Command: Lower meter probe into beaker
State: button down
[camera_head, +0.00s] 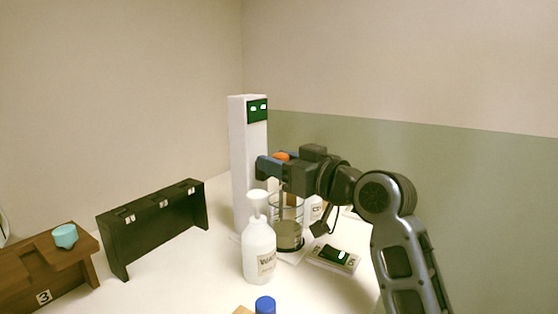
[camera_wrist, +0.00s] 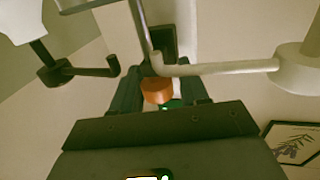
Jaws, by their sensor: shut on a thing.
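The meter is a tall white column (camera_head: 245,165) with a green display (camera_head: 257,110). My gripper (camera_head: 270,166) is beside the column, shut on the orange part (camera_head: 282,156) of the meter probe. The orange part also shows between the fingers in the wrist view (camera_wrist: 157,91). A thin rod (camera_head: 281,203) runs down from under the gripper towards the glass beaker (camera_head: 289,236), which holds grey-brown contents. The rod appears to overlap the beaker's upper part; I cannot tell how deep its tip is.
A white bottle (camera_head: 259,250) with a wide white top stands just in front of the beaker. A small scale (camera_head: 335,257) lies to the right. A black rack (camera_head: 155,230), a wooden stand (camera_head: 45,265) with a teal cap (camera_head: 64,236) and a blue cap (camera_head: 265,304) are nearer.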

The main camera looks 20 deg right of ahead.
jog(key=c, duration=0.8)
grip_release()
jog(key=shift+w+d, duration=0.1)
jog(key=shift+d, duration=0.45)
jog(key=shift+a, duration=0.1)
jog(key=shift+a, duration=0.2)
jog(key=shift+v, duration=3.95)
jog(key=shift+c, duration=0.4)
